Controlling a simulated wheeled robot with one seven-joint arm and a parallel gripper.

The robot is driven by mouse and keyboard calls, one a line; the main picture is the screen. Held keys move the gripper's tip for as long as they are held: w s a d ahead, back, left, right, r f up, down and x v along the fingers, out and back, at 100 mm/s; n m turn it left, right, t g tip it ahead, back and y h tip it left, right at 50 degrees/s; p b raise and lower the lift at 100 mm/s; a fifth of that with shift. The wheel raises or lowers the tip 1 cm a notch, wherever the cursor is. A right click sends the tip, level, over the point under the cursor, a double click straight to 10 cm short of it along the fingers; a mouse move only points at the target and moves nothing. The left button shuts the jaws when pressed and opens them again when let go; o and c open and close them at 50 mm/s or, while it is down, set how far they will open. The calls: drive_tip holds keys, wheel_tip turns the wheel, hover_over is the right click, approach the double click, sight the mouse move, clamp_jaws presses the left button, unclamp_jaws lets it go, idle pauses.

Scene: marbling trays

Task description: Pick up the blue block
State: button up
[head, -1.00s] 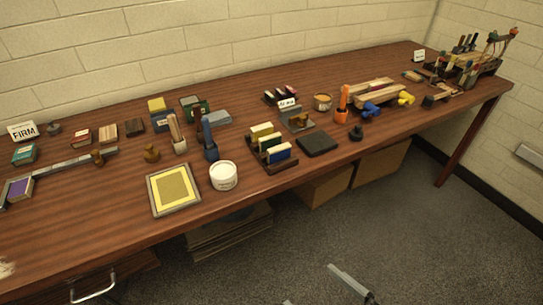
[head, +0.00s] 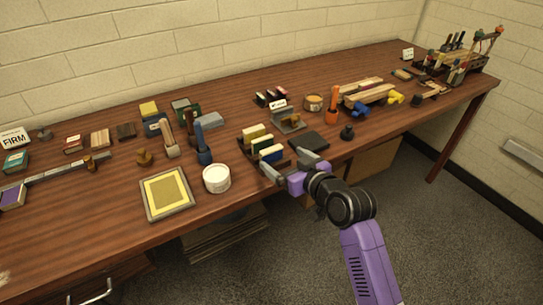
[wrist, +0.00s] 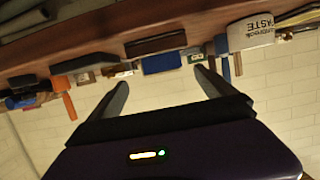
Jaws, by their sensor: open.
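The blue block (head: 273,154) stands at the near end of a dark rack (head: 283,164), in front of other upright blocks. It also shows in the wrist view as a blue rectangle (wrist: 162,63), which lies between and beyond my fingertips. My gripper (head: 288,163) is open and empty, at the table's front edge just on the near side of the rack. In the wrist view, my gripper's fingers (wrist: 161,77) stand wide apart with nothing between them. The rack's near end is partly hidden by my gripper in the head view.
A yellow block (head: 257,132) stands behind in the rack. A white tub (head: 217,178) stands left of the rack, a dark flat pad (head: 309,141) to its right. A framed yellow tray (head: 165,194) lies farther left. Bare wood shows at the front left.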

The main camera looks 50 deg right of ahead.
sight(273, 154)
drive_tip(key=x, duration=0.7)
drive_tip(key=shift+w+f+p, duration=0.2)
drive_tip(key=shift+p, duration=0.2)
drive_tip(key=shift+c, duration=0.2)
drive_tip(key=c, duration=1.4)
drive_tip(key=shift+r, duration=0.1)
wheel_tip(273, 154, up, 20)
drive_tip(key=shift+f+p, duration=0.1)
drive_tip(key=shift+p, duration=0.3)
